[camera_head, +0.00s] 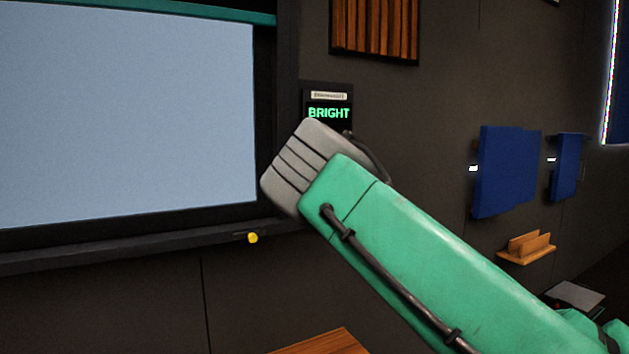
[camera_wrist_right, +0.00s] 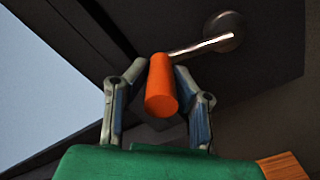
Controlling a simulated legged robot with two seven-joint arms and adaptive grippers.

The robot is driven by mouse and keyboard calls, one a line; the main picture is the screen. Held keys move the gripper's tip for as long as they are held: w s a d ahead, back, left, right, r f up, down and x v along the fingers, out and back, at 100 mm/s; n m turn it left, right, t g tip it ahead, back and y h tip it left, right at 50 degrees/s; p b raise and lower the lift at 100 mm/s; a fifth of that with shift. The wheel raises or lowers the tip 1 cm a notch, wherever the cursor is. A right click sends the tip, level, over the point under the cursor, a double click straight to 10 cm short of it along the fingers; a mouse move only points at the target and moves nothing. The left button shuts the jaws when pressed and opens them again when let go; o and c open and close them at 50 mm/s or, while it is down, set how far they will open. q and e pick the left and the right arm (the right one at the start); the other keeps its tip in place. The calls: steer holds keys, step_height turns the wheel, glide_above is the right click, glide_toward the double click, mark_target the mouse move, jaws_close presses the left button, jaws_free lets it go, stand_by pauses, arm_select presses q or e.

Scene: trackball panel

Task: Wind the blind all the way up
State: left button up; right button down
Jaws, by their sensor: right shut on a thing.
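The window (camera_head: 125,115) shows a pale blue pane, with a teal band (camera_head: 200,9) along its top edge. That band may be the blind; its upper part is cut off by the picture. A small display (camera_head: 328,113) beside the window reads BRIGHT in green. In the right wrist view, an orange crank knob (camera_wrist_right: 161,88) sits on a metal crank arm (camera_wrist_right: 200,46) that runs to a round hub on a dark panel. My right gripper (camera_wrist_right: 160,78) is shut on the orange knob, one finger on each side. In the head view my arm hides the crank and fingers. My left gripper is out of view.
A dark sill (camera_head: 150,246) runs below the window, with a small yellow knob (camera_head: 252,238) at its edge. A slatted wooden panel (camera_head: 375,30) hangs above the display. Blue panels (camera_head: 507,170) and a wooden wall holder (camera_head: 526,247) are to the right.

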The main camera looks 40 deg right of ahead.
steer(key=c, duration=1.5)
jaws_free()
steer(key=shift+o, duration=0.7)
steer(key=shift+d+f, duration=0.1)
steer(key=shift+d, duration=0.05)
steer(key=v, duration=1.1)
steer(key=shift+s, duration=0.4)
steer(key=shift+f, duration=0.15)
